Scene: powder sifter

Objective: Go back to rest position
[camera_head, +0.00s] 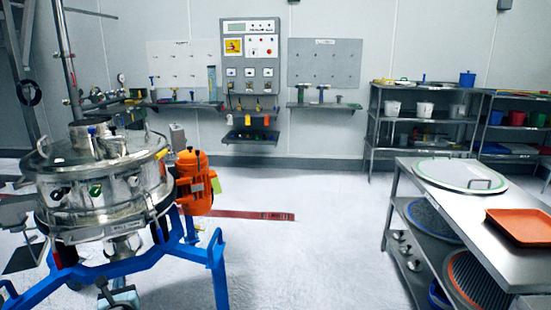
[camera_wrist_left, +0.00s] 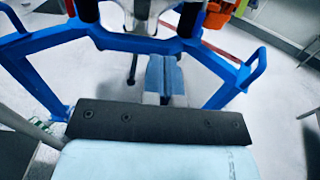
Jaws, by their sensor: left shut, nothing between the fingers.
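The powder sifter (camera_head: 105,185) stands at the left in the head view. It is a round steel drum with a lid, on a blue frame (camera_head: 190,250), with an orange motor (camera_head: 196,182) at its right side. My left gripper (camera_head: 120,297) shows small at the bottom edge, low in front of the sifter's frame. In the left wrist view its blue fingers (camera_wrist_left: 165,75) are closed together and empty, with the blue frame (camera_wrist_left: 215,70) beyond and around them. My right gripper is in neither view.
A steel table (camera_head: 470,215) at the right carries a round sieve (camera_head: 459,174) and an orange tray (camera_head: 522,227). Shelves (camera_head: 422,115) with containers and a control panel (camera_head: 249,62) stand at the back wall. The floor (camera_head: 310,250) between sifter and table is clear.

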